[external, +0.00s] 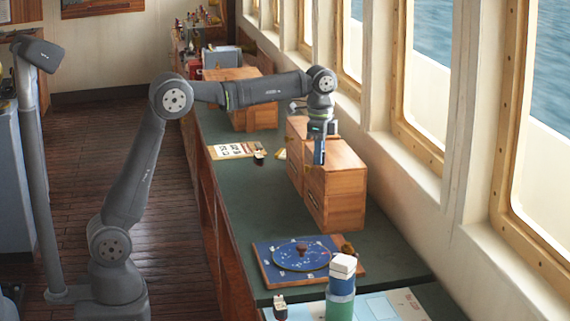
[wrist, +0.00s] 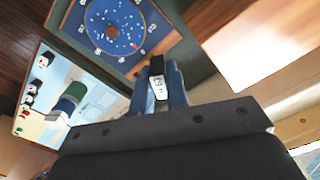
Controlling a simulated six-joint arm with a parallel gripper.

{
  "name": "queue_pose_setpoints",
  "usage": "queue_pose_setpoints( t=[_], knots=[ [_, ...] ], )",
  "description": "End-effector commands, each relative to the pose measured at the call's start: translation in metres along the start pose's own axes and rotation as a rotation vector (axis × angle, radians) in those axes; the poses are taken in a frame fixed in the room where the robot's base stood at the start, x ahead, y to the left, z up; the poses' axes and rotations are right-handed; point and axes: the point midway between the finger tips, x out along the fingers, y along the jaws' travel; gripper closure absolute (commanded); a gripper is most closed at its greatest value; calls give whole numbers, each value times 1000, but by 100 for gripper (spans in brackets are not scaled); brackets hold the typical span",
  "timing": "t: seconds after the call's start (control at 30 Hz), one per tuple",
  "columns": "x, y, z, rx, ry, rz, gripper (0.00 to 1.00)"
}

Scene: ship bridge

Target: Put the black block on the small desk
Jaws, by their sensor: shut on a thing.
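My gripper (external: 319,152) is shut, with its fingers pointing down in front of the wooden boxes by the windows. In the wrist view a small dark block with a white, marked face (wrist: 158,84) sits between my blue fingertips; I take it to be the black block. The fingers hide most of it in the external view. A lower surface with a pale blue chart (external: 378,307) lies at the front, and may be the small desk. It also shows at the left in the wrist view (wrist: 92,96).
A blue round star chart on a board (external: 272,262) lies on the green counter (external: 240,205). A blue, green and white cylinder (external: 341,290) and a small black-and-white piece (external: 280,308) stand near the front. Wooden boxes (external: 340,190) stand right beside my gripper.

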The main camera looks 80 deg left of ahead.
Motion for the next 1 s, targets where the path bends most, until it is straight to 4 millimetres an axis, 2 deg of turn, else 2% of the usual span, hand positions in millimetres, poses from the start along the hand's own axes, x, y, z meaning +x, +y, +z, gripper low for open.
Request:
queue_pose_setpoints(
  t=[0.03,0.2,0.37,0.6,0.8,0.97,1.0],
  knots=[
    [0,-20,7,43,0,0,100],
    [1,-78,33,227,-1,1,100],
    [1,-130,63,400,0,0,100],
    [4,-200,119,652,0,0,100],
    [6,-236,156,804,0,0,100],
    [7,-255,178,886,0,-1,100],
    [13,-254,178,893,0,2,100]
  ],
)
